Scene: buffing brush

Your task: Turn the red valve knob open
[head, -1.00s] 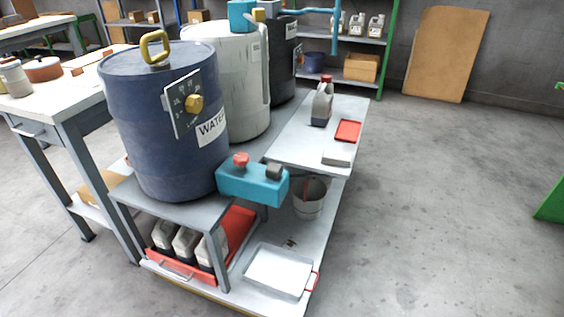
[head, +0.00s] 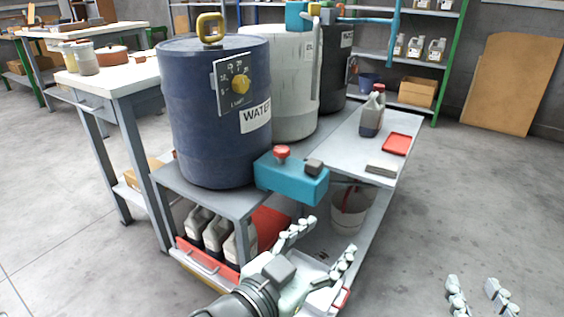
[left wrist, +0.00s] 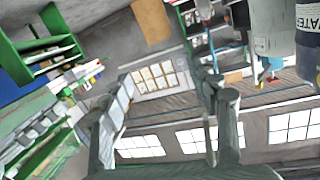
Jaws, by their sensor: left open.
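The red valve knob (head: 282,152) sits on top of a teal valve block (head: 292,178) at the front of the blue water drum (head: 222,130). A dark grey square cap stands beside the knob on the same block. My left gripper (head: 331,236) is open and empty, below and to the right of the block, apart from it. Its spread fingers (left wrist: 165,88) show in the left wrist view, with nothing between them. My right gripper (head: 472,284) shows at the bottom right edge, fingers spread and empty, well away from the knob.
The drum stands on a grey cart (head: 388,172) with a grey jug (head: 372,112) and a red tray (head: 397,144). A white bucket (head: 346,217) and several bottles sit on its lower level. A white workbench (head: 110,80) is at left. The floor at right is clear.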

